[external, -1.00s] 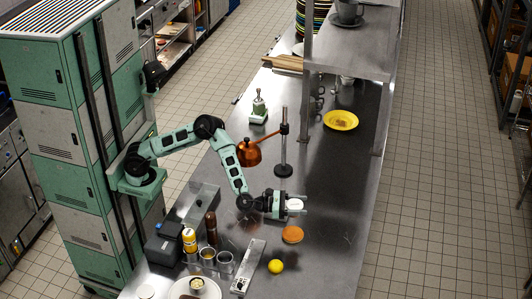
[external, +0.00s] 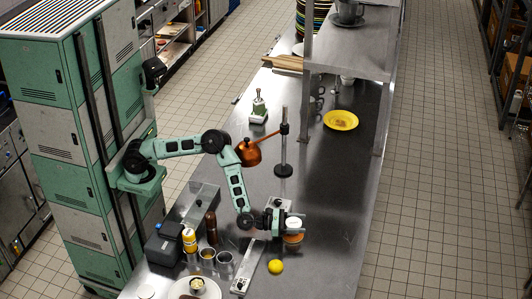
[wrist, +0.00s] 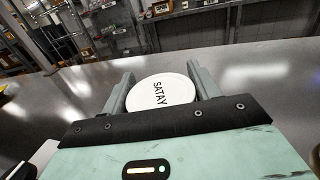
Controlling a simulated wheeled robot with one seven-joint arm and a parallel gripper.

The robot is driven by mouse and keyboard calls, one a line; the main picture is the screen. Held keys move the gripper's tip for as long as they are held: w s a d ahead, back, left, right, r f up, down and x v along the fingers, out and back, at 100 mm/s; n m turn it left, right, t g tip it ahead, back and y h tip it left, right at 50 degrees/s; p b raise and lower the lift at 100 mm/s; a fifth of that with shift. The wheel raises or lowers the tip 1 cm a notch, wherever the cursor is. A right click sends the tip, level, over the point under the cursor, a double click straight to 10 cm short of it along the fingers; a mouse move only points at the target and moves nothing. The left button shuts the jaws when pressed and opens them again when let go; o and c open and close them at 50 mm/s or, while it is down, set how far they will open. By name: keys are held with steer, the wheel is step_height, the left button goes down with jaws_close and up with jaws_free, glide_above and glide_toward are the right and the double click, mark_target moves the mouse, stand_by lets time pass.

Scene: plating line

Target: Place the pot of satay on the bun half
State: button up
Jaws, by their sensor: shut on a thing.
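The pot of satay is a small white round pot (external: 294,223) with a lid lettered SATAY, which faces the wrist view (wrist: 160,92). My gripper (external: 295,222) is shut on it, with one finger on each side of the pot in the wrist view. The bun half (external: 293,239) is a round orange-brown piece on the steel counter. In the external view the pot appears directly above the bun half and overlaps its far edge. I cannot tell whether the two touch. The bun half is hidden in the wrist view.
A yellow ball-like item (external: 275,267) and a grey device (external: 246,268) lie near the bun half. Metal cups (external: 224,257), bottles (external: 211,228) and a copper heat lamp (external: 248,152) on a stand (external: 283,169) are nearby. The counter (external: 335,220) right of the bun half is clear.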

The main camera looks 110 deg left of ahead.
mark_target(286, 223)
steer(key=shift+f, duration=0.15)
steer(key=o, duration=1)
steer(key=shift+r, duration=0.2)
steer(key=b+v, duration=0.1)
steer(key=v, duration=0.6)
steer(key=shift+s+b, duration=0.25)
steer(key=shift+b, duration=0.05)
